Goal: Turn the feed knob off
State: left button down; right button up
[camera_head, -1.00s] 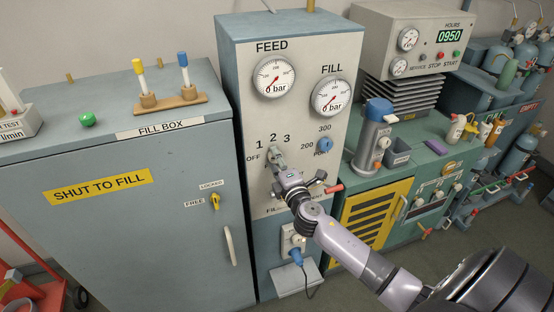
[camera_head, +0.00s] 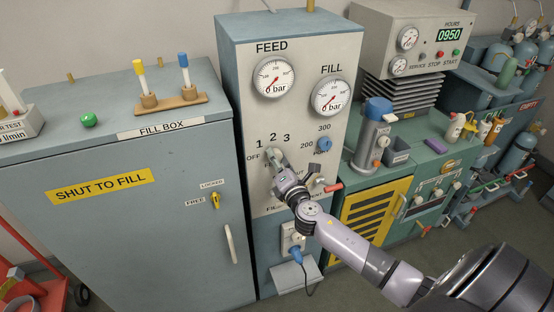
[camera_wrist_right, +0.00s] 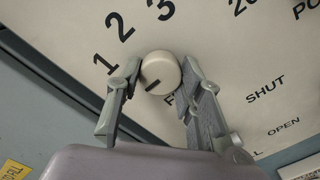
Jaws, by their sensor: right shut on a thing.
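The feed knob (camera_wrist_right: 161,72) is a round cream knob with a short dark mark near its lower left edge in the right wrist view. In the head view the knob (camera_head: 277,155) sits on the panel below the FEED gauge, under the numbers 1, 2 and 3, with OFF to its left. My right gripper (camera_wrist_right: 157,82) has one finger on each side of the knob and is shut on it. In the head view my right gripper (camera_head: 279,163) reaches the panel from below right and partly covers the knob. My left gripper is out of view.
The FEED gauge (camera_head: 273,77) and FILL gauge (camera_head: 330,96) both read near zero. A blue knob (camera_head: 324,144) is to the right on the same panel. The fill box (camera_head: 130,215) stands left, and a green bench with a blue-topped flask (camera_head: 374,125) stands right.

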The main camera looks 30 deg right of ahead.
jog(key=shift+f, duration=0.1)
jog(key=o, duration=1.2)
jog(key=shift+c, duration=0.2)
jog(key=v, duration=1.2)
